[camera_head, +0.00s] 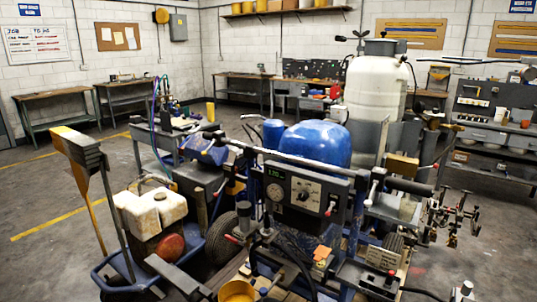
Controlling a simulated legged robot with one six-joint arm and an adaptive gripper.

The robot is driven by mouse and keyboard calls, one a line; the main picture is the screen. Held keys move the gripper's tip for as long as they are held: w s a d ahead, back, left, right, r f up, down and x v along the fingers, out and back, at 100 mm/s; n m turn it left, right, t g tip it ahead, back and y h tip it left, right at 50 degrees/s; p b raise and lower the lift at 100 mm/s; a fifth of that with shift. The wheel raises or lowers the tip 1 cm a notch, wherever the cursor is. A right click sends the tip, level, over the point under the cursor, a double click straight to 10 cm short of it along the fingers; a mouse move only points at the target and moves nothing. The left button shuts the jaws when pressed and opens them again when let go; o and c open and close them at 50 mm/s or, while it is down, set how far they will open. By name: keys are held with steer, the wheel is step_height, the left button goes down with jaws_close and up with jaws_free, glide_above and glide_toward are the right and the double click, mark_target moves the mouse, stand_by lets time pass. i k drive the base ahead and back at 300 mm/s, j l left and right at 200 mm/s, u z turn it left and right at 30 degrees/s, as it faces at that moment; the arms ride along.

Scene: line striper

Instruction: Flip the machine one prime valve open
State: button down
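A line striper machine stands in the middle, with a blue domed cover (318,142), a white tank (376,92) and a grey control panel (300,190). The panel has a small green-lit display (275,174), a round dial and a small lever with a red tip (330,208) at its right side. A light-handled lever (373,187) stands just right of the panel. I cannot tell which of these small levers is the prime valve, or whether it is open. My gripper is not in view.
A cart with a cream-coloured engine or tank (150,212) and a tall yellow-and-grey post (80,160) stand at the left front. Workbenches (55,93) line the walls. Open floor (45,205) lies at the left.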

mark_target(229, 238)
steer(key=i+j, duration=0.1)
steer(key=j, duration=0.25)
steer(key=i+j, duration=0.15)
steer(key=j, duration=0.15)
steer(key=i+j, duration=0.1)
steer(key=j, duration=0.25)
steer(key=i+j, duration=0.35)
steer(key=i+j+z, duration=0.1)
steer(key=i+j, duration=0.3)
steer(key=i+j+z, duration=0.15)
steer(key=j, duration=0.15)
steer(key=i+j+z, duration=0.1)
steer(key=j, duration=0.15)
